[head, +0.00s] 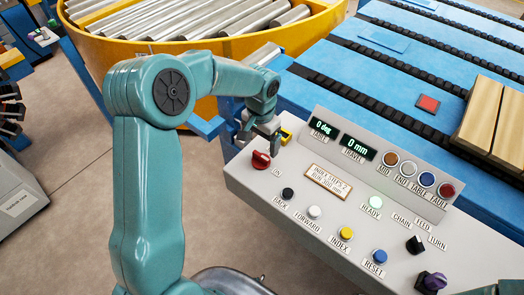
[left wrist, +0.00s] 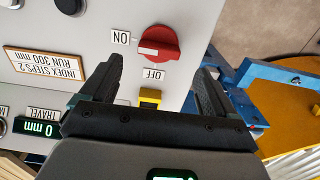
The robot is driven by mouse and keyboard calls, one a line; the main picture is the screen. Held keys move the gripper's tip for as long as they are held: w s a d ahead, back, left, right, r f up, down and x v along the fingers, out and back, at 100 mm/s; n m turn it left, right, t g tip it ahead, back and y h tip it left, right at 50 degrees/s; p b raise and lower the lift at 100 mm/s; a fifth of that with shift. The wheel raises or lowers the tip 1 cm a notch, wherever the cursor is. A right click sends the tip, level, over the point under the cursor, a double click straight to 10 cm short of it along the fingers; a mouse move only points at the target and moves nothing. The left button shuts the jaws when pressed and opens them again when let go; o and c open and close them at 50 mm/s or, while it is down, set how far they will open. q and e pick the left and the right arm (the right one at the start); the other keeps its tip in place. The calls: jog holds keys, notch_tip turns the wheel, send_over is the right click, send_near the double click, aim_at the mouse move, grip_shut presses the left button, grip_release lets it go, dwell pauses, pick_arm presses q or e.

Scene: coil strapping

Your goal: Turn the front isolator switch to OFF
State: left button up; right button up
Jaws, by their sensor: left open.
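The front isolator switch (head: 261,160) is a red rotary knob at the left end of the grey control panel. In the left wrist view the knob (left wrist: 165,43) has a white mark on the side facing the ON label (left wrist: 121,38). The OFF label (left wrist: 153,75) is below it in that view. My left gripper (head: 262,130) is just behind the knob in the head view. In the left wrist view its fingers (left wrist: 160,70) are open and empty, apart from the knob, which lies beyond their tips.
A yellow block (head: 286,136) sits on the panel's back edge near the gripper. A yellow roller table (head: 330,22) and blue conveyor (head: 390,75) stand behind.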

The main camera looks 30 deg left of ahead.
aim_at(261, 155)
pick_arm(q)
notch_tip(261, 155, down, 6)
jog(key=shift+s+r+p, duration=0.1)
jog(key=shift+r+p, duration=0.05)
jog(key=shift+p, duration=0.15)
jog(key=shift+s+d+r, duration=0.1)
jog(key=shift+s+r, duration=0.05)
jog(key=shift+s, duration=0.05)
jog(key=shift+w, duration=0.15)
jog(key=c, duration=1.1)
